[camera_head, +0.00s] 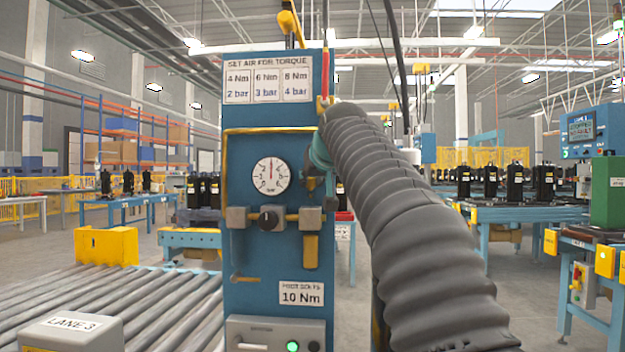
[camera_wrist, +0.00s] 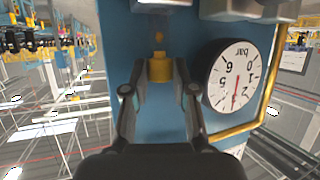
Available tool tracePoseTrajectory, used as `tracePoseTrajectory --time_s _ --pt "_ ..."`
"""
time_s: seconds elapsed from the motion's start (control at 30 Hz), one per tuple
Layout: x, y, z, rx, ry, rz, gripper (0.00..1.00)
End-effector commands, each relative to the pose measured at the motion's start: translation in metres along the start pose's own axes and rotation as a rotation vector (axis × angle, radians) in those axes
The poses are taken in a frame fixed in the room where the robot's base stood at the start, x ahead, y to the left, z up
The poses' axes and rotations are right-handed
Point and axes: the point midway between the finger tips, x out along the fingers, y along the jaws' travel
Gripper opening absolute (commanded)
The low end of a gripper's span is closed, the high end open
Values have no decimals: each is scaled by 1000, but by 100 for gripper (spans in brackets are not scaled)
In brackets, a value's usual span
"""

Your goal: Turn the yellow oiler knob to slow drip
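The yellow oiler knob (camera_wrist: 160,68) is a small yellow cylinder in front of the blue panel in the wrist view, which is upside down. My gripper (camera_wrist: 160,76) has one finger on each side of it, and both pads appear to touch its sides. In the head view my gripper (camera_head: 318,172) is at the panel's right edge, right of the gauge, and the knob is hidden there behind my gripper and arm. A yellow oiler part (camera_head: 311,251) hangs below the right grey block (camera_head: 311,217). I cannot read the knob's angle.
The blue panel (camera_head: 250,150) carries a round bar gauge (camera_head: 271,175), a black regulator knob (camera_head: 268,218) and a 10 Nm label (camera_head: 301,294). The gauge lies close beside my right-hand finger in the wrist view (camera_wrist: 234,76). A roller conveyor (camera_head: 100,300) is at left.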

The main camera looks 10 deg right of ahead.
Motion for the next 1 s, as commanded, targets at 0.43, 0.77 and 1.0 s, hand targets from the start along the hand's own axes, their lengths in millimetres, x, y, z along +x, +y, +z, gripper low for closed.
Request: tracePoseTrajectory --time_s 0.43,0.77,1.0 --pt "0 -2 -1 18 -2 46 0" --pt "1 -7 -1 85 -6 212 0" --pt "2 -9 -1 140 -10 340 0"
